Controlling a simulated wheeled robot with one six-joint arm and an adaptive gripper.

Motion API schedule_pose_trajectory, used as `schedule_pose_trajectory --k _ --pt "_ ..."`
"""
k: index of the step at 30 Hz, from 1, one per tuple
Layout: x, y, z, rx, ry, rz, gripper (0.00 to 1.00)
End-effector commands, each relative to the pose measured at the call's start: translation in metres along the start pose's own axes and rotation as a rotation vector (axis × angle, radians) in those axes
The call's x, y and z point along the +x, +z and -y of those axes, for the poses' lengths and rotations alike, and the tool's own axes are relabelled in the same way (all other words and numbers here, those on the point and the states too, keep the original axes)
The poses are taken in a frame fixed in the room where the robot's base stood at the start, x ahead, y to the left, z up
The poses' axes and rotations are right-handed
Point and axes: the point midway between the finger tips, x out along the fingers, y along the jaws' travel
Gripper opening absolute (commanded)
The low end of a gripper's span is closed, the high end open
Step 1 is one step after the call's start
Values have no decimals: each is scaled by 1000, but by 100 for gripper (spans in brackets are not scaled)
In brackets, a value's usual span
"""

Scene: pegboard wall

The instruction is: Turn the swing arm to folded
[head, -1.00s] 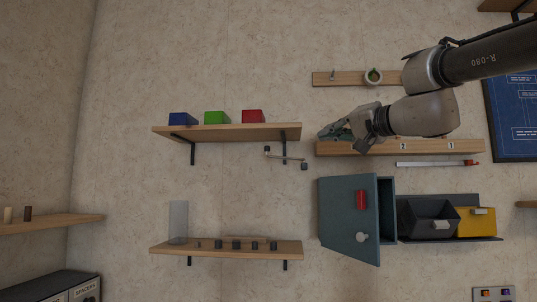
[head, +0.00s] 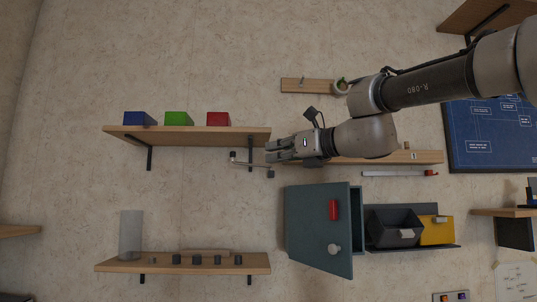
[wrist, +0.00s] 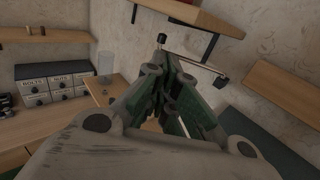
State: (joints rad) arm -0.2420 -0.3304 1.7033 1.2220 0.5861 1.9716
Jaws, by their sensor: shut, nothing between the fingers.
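The swing arm (head: 250,165) is a thin metal bar with a dark knob at each end, mounted on the wall just below the right part of the upper shelf. In the head view it runs nearly level, its right end slightly lower. In the wrist view the swing arm (wrist: 196,64) passes behind and right of my fingertips. My gripper (head: 269,151) is shut and empty, pointing left, and appears close above the bar's right half. In the wrist view my gripper (wrist: 163,65) overlaps the bar's line; I cannot tell whether they touch.
The upper shelf (head: 245,136) holds blue, green and red blocks. A teal cabinet (head: 310,225) with its door ajar hangs below right. The lower shelf (head: 120,267) holds a clear cylinder and several dark pegs. The wall between the shelves is free.

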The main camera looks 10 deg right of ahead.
Motion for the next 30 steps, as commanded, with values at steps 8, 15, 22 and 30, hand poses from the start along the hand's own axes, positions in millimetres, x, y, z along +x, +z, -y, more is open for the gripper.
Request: schedule_pose_trajectory --k 8,15,22,30 --pt "62 -1 -1 0 3 -3 0" --pt "102 0 -1 -2 2 0 0" --pt "116 0 0 -2 1 0 0" --pt "117 0 0 -2 0 0 0"
